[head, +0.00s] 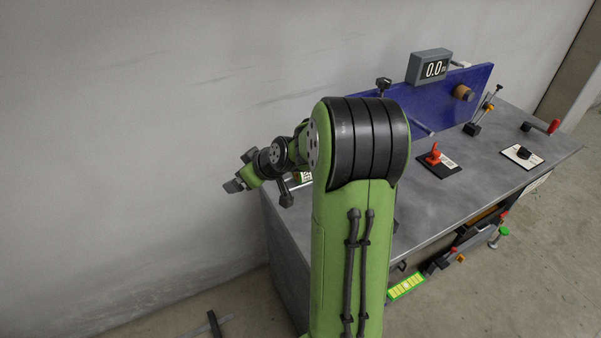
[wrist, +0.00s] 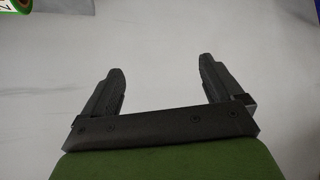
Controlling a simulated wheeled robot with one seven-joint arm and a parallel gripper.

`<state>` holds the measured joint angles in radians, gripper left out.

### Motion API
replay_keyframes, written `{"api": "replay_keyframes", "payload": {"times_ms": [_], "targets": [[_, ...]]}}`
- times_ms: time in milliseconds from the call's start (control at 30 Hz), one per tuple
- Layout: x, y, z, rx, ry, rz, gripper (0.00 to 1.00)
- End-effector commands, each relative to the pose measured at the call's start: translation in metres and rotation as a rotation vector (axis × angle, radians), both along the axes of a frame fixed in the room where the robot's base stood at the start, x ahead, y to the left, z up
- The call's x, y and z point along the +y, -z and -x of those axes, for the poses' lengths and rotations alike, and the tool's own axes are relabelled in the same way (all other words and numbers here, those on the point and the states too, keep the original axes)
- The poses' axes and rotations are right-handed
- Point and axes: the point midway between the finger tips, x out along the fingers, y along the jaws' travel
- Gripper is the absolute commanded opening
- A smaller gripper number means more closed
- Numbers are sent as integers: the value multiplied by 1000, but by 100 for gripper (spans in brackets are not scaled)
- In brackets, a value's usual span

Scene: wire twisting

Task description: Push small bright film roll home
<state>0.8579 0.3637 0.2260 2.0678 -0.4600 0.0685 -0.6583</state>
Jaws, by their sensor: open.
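My gripper (wrist: 162,70) is open in the wrist view, with nothing between its two dark fingers and only the pale wall behind them. In the head view my gripper (head: 236,186) is at the left, beyond the table's left end and apart from the things on it. A tan roll with a dark end (head: 463,92) sits on the blue upright panel (head: 475,82) at the back right. I cannot tell whether it is the film roll. A green, red and white thing (wrist: 12,14) is cut off at the wrist view's top left corner.
The grey metal table (head: 480,175) carries a red-handled clamp on a dark plate (head: 435,158), a white plate with a black knob (head: 523,154) and a red-handled tool (head: 541,127). My arm hides the table's middle.

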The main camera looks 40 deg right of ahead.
Motion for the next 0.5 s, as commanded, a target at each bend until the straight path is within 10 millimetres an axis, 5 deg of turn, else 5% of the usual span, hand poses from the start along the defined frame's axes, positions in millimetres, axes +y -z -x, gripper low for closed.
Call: {"api": "replay_keyframes", "payload": {"times_ms": [33,133,300,400,500], "targets": [[-30,25,-6,-43,37,-23,94],[-87,56,-13,-161,113,-43,94],[-182,105,5,-355,301,-43,94],[-219,123,21,-426,395,-28,94],[-234,130,28,-457,436,-19,94]]}}
